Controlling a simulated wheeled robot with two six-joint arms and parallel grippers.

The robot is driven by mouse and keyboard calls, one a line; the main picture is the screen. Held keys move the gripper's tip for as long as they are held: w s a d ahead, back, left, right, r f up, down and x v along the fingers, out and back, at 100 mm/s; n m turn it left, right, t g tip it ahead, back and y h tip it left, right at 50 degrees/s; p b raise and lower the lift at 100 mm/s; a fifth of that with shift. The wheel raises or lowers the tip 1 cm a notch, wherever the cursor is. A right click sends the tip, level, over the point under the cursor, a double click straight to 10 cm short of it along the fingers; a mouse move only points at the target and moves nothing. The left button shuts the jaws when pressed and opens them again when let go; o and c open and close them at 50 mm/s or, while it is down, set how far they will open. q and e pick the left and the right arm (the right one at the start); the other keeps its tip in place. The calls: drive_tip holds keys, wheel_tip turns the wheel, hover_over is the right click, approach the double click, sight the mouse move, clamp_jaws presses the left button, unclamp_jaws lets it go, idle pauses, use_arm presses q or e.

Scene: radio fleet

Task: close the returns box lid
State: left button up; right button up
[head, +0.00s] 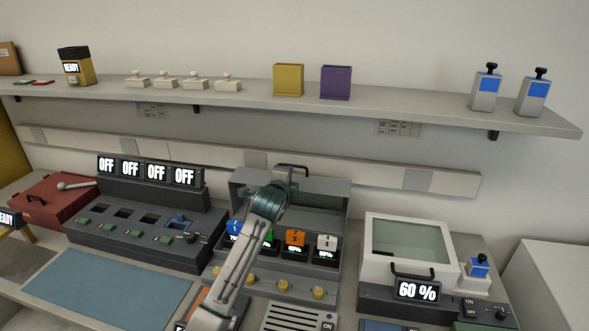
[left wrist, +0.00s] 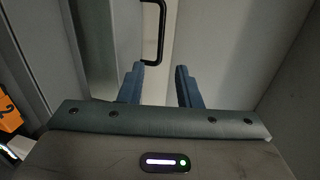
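No box shows a readable returns label. A grey box (head: 338,192) in the middle stands open, with a black handle (head: 293,168) at its top edge. My left gripper (head: 285,176) is at this handle in the head view. In the left wrist view the handle (left wrist: 158,35) is just ahead of the fingers and left of centre. The blue fingers (left wrist: 160,70) are apart with nothing seen between them; contact with the handle cannot be told. A dark red box (head: 50,200) with a handle sits at far left and looks shut. My right gripper is not in view.
Numbered units, including an orange one (head: 295,238), sit inside the grey box. A white box with a glass top (head: 410,240) stands to the right. A grey console (head: 150,225) reading OFF is left. The blue mat (head: 105,285) is clear. A shelf (head: 250,98) runs above.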

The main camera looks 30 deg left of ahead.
sight(296, 167)
use_arm(q)
drive_tip(key=p+x, duration=0.2)
drive_tip(key=x, duration=0.7)
drive_tip(key=shift+s, duration=0.1)
drive_tip(key=shift+c, duration=0.4)
clamp_jaws()
